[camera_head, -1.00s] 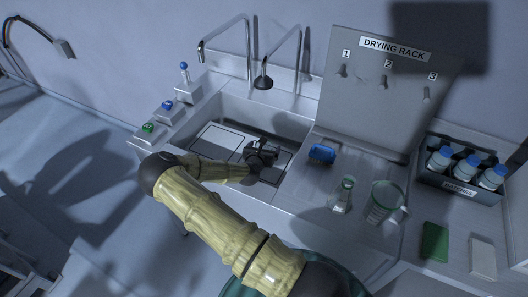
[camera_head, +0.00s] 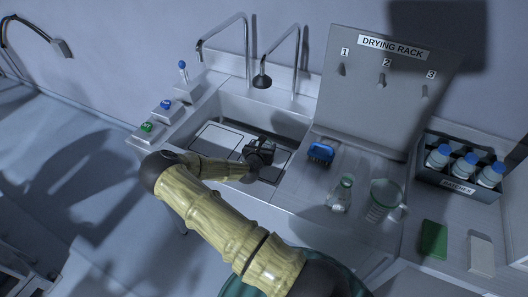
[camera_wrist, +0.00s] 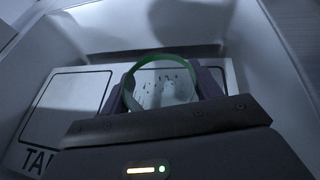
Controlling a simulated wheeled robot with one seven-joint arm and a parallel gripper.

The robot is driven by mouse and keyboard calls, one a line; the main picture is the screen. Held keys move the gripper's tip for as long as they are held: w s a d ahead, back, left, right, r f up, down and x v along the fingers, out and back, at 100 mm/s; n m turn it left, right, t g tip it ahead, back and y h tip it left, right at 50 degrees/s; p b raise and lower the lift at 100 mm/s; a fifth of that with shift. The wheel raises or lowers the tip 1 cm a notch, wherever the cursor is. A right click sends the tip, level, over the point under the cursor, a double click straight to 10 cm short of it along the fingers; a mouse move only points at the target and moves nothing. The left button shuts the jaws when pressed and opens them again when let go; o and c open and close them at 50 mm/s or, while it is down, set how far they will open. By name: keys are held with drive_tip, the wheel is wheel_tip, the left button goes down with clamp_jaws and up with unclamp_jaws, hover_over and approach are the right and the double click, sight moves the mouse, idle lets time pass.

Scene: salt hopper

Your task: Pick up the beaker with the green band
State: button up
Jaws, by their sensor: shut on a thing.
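The beaker with the green band (camera_wrist: 162,58) sits between the fingers of my gripper (camera_wrist: 168,88) in the wrist view; its green ring and clear wall show. My gripper is shut on it. In the head view my gripper (camera_head: 262,150) is over the sink basin, and I cannot make out the beaker there. Whether the beaker touches the sink floor, I cannot tell.
A flask (camera_head: 341,195) and a clear jug (camera_head: 384,201) stand on the counter right of the sink, near a blue brush (camera_head: 320,153). A bottle crate (camera_head: 457,187) is farther right. Taps (camera_head: 262,82) rise behind the basin.

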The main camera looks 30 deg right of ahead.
drive_tip(key=shift+a+r, duration=0.15)
wheel_tip(320, 180, up, 10)
drive_tip(key=shift+f+b, duration=0.1)
drive_tip(key=shift+b, duration=0.75)
